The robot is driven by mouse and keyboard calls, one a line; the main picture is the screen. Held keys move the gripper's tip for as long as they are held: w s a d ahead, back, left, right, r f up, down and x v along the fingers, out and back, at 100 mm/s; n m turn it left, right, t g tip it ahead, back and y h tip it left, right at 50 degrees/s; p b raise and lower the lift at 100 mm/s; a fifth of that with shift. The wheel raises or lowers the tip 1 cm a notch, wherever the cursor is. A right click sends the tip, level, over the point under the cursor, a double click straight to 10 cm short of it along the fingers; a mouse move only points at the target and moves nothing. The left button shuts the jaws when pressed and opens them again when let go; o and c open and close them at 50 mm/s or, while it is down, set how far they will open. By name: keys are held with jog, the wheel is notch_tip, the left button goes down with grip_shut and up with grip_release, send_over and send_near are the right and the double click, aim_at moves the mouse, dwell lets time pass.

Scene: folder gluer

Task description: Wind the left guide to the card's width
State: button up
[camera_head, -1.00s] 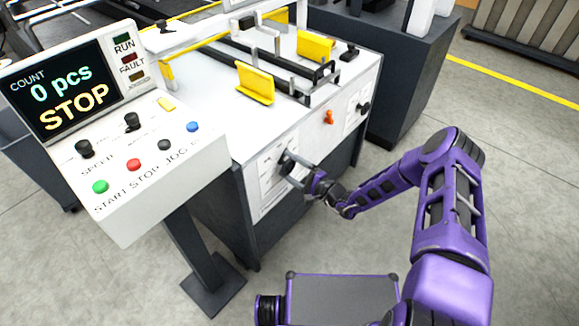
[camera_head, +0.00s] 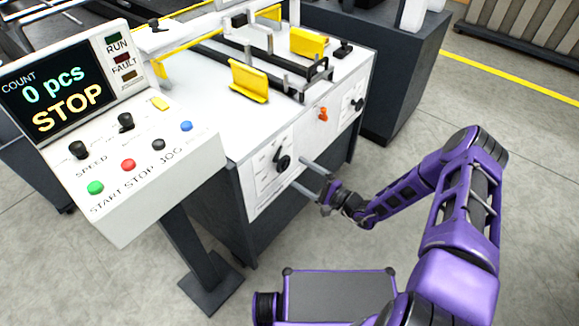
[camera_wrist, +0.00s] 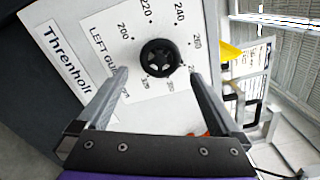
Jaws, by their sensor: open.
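The left guide's black knob (camera_head: 283,162) is on a white dial plate (camera_head: 262,180) on the machine's front. In the wrist view the round, spoked knob (camera_wrist: 160,58) has numbers such as 200, 220, 240 and 260 around it; "LEFT GU..." is partly hidden by a finger. No clear pointer shows. My gripper (camera_head: 300,174) is open and empty, just off the panel. In the wrist view its fingertips (camera_wrist: 160,76) lie either side of the knob's lower part, apart from it. A yellow guide plate (camera_head: 250,82) stands on the machine top at left.
A second yellow plate (camera_head: 308,42) stands farther right. An orange part (camera_head: 323,114) and another black knob (camera_head: 358,104) are on the front panel to the right. The control console (camera_head: 150,170) at left reads STOP and 0 pcs. Floor in front is open.

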jog(key=v, duration=1)
jog(key=shift+s+f, duration=0.1)
